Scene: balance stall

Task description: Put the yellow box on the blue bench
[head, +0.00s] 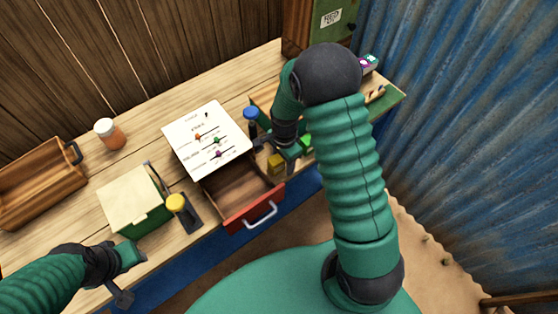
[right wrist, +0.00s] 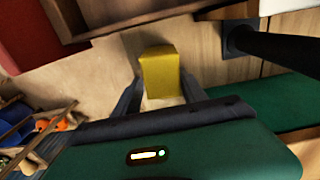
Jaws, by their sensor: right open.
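The yellow box (head: 276,163) stands on the wooden table top, just right of the open drawer (head: 238,190). In the right wrist view the yellow box (right wrist: 160,75) lies between the two spread fingers of my right gripper (right wrist: 158,95), with a gap on each side. My right gripper (head: 272,148) is open and reaches down beside the box, partly hidden by its own arm. A blue surface (head: 290,206), which may be the blue bench, runs low along the table's front. My left gripper (head: 125,275) is at the lower left, away from the box; its jaw opening is unclear.
A red-fronted drawer juts out beside the yellow box. A white printed sheet (head: 190,135), a green box with a cream lid (head: 130,200), a yellow-topped tool (head: 178,205), an orange jar (head: 110,134) and a wooden tray (head: 35,195) occupy the table. A green block (head: 305,143) is near the yellow box.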

